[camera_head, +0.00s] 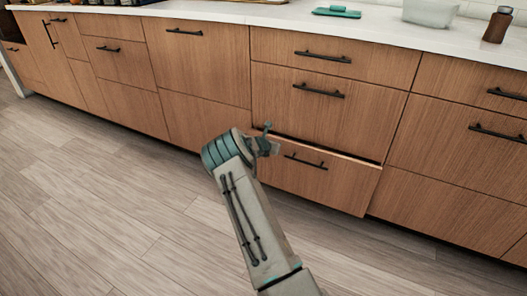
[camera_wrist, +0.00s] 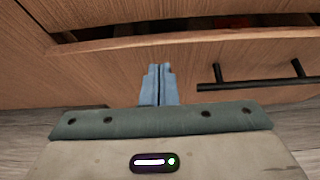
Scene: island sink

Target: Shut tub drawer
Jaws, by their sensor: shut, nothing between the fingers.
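The one drawer that stands out is a wooden bottom drawer (camera_head: 318,184) with a black bar handle (camera_head: 306,161). It is slightly open, with a dark gap along its top edge. In the wrist view its front panel (camera_wrist: 215,62) fills the middle, its handle (camera_wrist: 258,84) is at the right, and a dark opening with a bit of red shows above. My gripper (camera_head: 267,128) is shut and empty at the drawer's upper left in the head view. In the wrist view the fingertips (camera_wrist: 158,70) point at the drawer front, left of the handle; I cannot tell whether they touch it.
Other wooden drawers (camera_head: 333,108) with black handles line the island and look closed. A white countertop (camera_head: 370,32) above holds a teal item (camera_head: 337,12), a pale container (camera_head: 430,11) and a brown bottle (camera_head: 498,24). The wood floor (camera_head: 100,190) in front is clear.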

